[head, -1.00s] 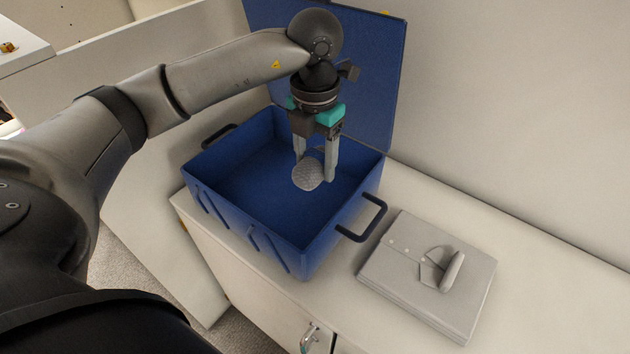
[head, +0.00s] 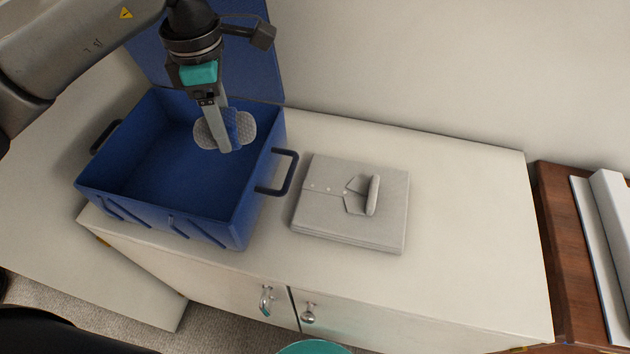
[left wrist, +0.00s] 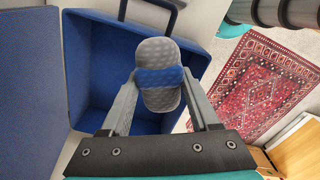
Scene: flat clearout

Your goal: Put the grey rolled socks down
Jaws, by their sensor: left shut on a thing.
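The grey rolled socks (head: 245,127) have a dotted knit and a blue band around the middle. My left gripper (head: 225,148) points down and is shut on them. It holds them over the open blue case (head: 128,203), near its right side; I cannot tell exactly how high. In the left wrist view the socks (left wrist: 158,97) sit between both fingers, with the blue case (left wrist: 84,122) behind and below. Part of the socks is hidden by a finger in the head view. My right gripper is not in view.
The case stands on a pale cabinet top (head: 450,210), its lid (head: 260,70) raised behind. Folded grey shirts (head: 330,215) lie to its right. The cabinet top right of them is clear. A brown wooden surface (head: 575,265) is at far right. A red patterned rug (left wrist: 265,85) shows below.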

